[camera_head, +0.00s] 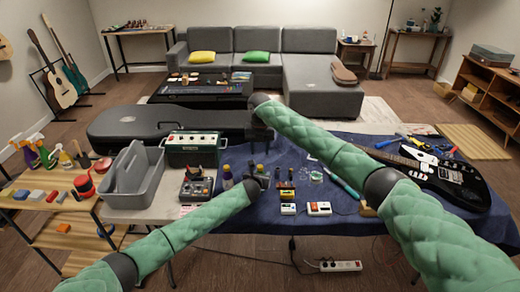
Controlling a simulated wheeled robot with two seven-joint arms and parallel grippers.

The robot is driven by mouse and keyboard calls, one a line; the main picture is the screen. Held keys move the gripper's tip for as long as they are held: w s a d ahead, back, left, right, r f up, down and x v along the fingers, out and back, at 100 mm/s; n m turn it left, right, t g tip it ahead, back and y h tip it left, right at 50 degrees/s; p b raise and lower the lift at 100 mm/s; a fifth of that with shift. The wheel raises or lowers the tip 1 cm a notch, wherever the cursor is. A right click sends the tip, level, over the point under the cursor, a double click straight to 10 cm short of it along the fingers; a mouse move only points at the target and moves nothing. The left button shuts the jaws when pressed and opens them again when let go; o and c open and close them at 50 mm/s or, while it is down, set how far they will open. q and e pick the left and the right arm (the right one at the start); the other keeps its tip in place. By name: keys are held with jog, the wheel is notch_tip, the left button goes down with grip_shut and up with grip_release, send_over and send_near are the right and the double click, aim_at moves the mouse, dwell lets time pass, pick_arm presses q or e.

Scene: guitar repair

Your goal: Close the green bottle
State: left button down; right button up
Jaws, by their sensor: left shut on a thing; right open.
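My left gripper (261,179) is low over the blue cloth and shut on a small bottle (260,169), mostly hidden by the fingers. Its colour and whether it has a cap are too small to tell. My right gripper (262,134) is open, pointing down a little above and behind the left one, with a visible gap between the two. A small purple bottle with a yellow top (227,176) stands left of my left gripper. I cannot make out a separate loose cap for the green bottle.
A black guitar (462,180) lies on the blue cloth (345,218) at right. A grey caddy (133,180), a green amplifier box (192,149) and a small dark device (196,187) stand at left.

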aim_at(260, 166)
jog(key=shift+f, duration=0.1)
dwell(0.4)
jog(key=shift+f, duration=3.9)
jog(key=shift+c, duration=0.2)
grip_shut()
jog(key=m, duration=0.6)
jog(key=shift+o, duration=0.7)
grip_release()
